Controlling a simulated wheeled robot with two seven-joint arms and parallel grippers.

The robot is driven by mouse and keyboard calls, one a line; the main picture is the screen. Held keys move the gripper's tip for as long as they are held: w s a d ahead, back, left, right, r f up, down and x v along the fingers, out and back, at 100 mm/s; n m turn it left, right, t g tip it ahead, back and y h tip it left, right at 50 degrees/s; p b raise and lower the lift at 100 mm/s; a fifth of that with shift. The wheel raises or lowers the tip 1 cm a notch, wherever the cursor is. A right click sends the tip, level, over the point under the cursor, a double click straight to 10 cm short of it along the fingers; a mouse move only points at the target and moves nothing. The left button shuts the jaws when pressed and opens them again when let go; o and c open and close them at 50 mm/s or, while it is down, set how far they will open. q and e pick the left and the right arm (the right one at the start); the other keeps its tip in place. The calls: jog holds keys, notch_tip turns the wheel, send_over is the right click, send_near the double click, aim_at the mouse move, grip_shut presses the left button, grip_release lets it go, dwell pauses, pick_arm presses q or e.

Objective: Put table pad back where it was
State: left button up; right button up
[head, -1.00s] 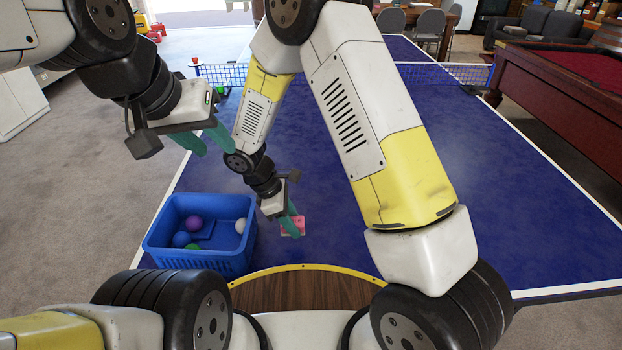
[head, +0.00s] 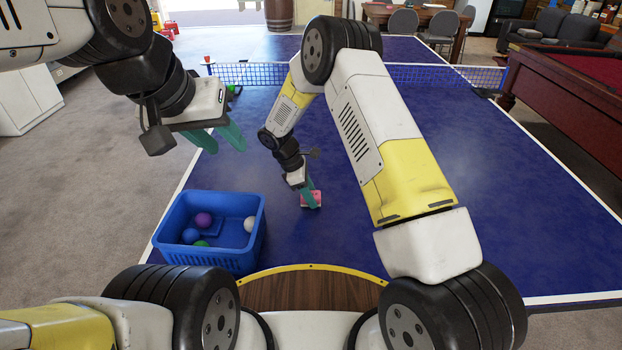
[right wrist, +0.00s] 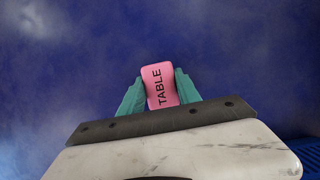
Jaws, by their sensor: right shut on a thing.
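The table pad is a small pink block marked "TABLE". In the right wrist view the pad (right wrist: 160,87) sits between the two green fingers of my right gripper (right wrist: 160,92), which is shut on it. In the head view my right gripper (head: 310,193) points down with the pad (head: 312,201) at its fingertips, over the blue table tennis table (head: 420,230). I cannot tell whether the pad touches the tabletop. My left gripper (head: 222,140) hangs at the upper left, above the table's left edge, its green fingers apart with nothing between them.
A blue basket (head: 255,250) with several coloured balls stands on the table left of the pad. A net (head: 410,75) crosses the table further back. A red-topped pool table (head: 570,90) stands at the right. The tabletop right of the pad is clear.

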jog(key=shift+f, duration=0.35)
jog(key=shift+f, duration=0.2)
jog(key=o, duration=1.3)
jog(key=shift+r, duration=0.1)
